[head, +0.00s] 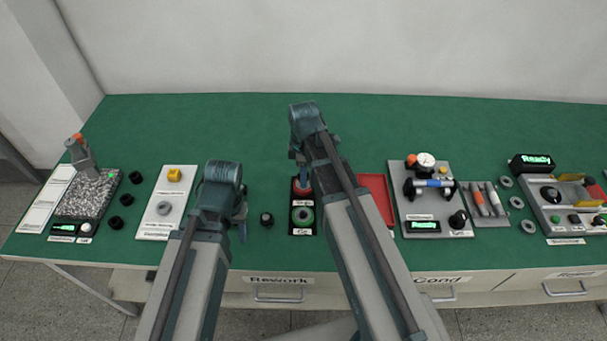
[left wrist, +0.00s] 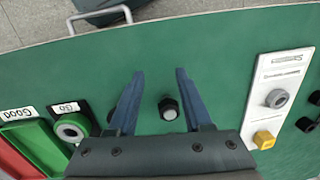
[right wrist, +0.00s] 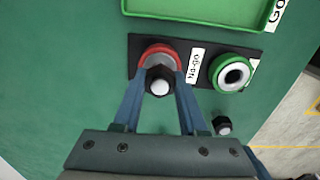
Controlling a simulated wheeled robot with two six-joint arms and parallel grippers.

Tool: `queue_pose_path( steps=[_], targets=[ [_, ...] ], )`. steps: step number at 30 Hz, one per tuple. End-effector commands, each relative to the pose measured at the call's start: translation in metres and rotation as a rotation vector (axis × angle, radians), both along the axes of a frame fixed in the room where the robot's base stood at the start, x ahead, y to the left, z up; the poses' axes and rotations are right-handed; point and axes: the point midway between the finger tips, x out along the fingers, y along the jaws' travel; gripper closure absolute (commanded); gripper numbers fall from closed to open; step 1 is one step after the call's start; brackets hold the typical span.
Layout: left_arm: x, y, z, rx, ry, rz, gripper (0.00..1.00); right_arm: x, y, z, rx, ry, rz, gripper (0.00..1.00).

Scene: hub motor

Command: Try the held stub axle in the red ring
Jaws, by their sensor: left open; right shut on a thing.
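My right gripper (right wrist: 161,76) is shut on a black stub axle (right wrist: 158,92) with a pale round end. It holds the axle at the red ring (right wrist: 155,48) on a black gauge plate labelled No-go. The axle overlaps the near part of the ring; I cannot tell whether it is inside the ring. The green ring (right wrist: 250,68), labelled Go, is beside it on the plate and also shows in the head view (head: 302,216). My left gripper (left wrist: 160,71) is open and empty above the mat. A second black stub axle (left wrist: 168,110) stands on the mat below its fingers.
A red tray (head: 376,200) and a green tray (left wrist: 32,140) lie beside the gauge plate. A white board (head: 150,220) with a grey ring and yellow block lies left. The green mat behind my grippers is clear.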

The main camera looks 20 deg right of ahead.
Motion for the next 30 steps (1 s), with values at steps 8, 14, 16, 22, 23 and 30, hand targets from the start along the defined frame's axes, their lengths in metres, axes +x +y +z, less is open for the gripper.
queue_pose_path(
  steps=[8,14,16,22,23,30],
  targets=[
    [0.0,0.0,0.0001,0.0,0.0,0.0,0.5,0.0001,0.0,0.0001,0.0,0.0,0.0,1.0],
    [0.0,0.0,0.0001,0.0,0.0,0.0,0.5,0.0,0.0,0.0001,0.0,0.0,0.0,1.0],
    [0.0,0.0,0.0001,0.0,0.0,0.0,0.5,0.0,0.0,0.0001,0.0,0.0,0.0,0.49],
    [0.0,0.0,0.0001,0.0,0.0,0.0,0.5,0.0001,0.0,0.0001,0.0,0.0,0.0,0.23],
    [0.0,0.0,0.0001,0.0,0.0,0.0,0.5,0.0001,0.0,0.0001,0.0,0.0,0.0,0.23],
    [0.0,0.0,0.0,0.0,0.0,0.0,0.5,0.0001,0.0,0.0,0.0,0.0,0.0,0.04]
  ],
)
